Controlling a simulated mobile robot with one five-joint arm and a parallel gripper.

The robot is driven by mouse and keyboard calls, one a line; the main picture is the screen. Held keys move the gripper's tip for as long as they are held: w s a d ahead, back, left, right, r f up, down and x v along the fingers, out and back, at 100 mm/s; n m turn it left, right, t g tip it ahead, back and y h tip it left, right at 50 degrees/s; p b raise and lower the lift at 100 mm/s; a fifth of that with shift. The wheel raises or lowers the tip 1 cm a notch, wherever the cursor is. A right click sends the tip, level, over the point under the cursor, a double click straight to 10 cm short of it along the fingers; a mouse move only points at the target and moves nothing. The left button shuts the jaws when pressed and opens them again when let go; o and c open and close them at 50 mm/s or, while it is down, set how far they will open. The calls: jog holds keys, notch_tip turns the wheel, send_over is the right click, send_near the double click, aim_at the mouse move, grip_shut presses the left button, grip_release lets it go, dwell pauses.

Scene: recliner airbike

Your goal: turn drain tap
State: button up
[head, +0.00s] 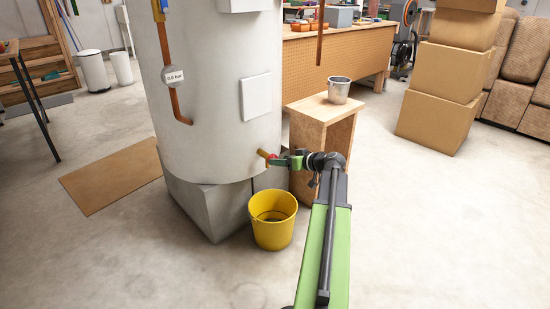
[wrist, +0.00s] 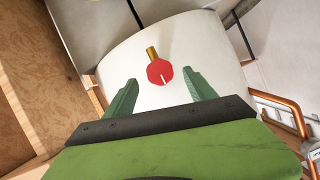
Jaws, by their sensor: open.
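The drain tap is a brass spout with a red octagonal handle (wrist: 159,73) low on the white tank (head: 225,80). In the head view the brass part (head: 263,154) sticks out from the tank's lower right side, above the yellow bucket (head: 273,222). My gripper (wrist: 160,92) is open, with its green fingers to the left and right of the red handle in the wrist view. The handle appears between and a little beyond the fingertips, with no contact visible. In the head view my gripper (head: 283,160) reaches the tap from the right and partly hides the handle.
A small wooden stand (head: 321,125) with a metal cup (head: 339,90) is just behind my arm. The tank rests on a grey block (head: 208,205). A gauge (head: 173,76) on a copper pipe reads 0.0 bar. Cardboard boxes (head: 436,122) are at right. Floor in front is clear.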

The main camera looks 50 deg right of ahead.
jog(key=p+v, duration=0.3)
jog(key=v, duration=0.9)
jog(key=shift+s+p, duration=0.2)
jog(key=shift+p, duration=0.2)
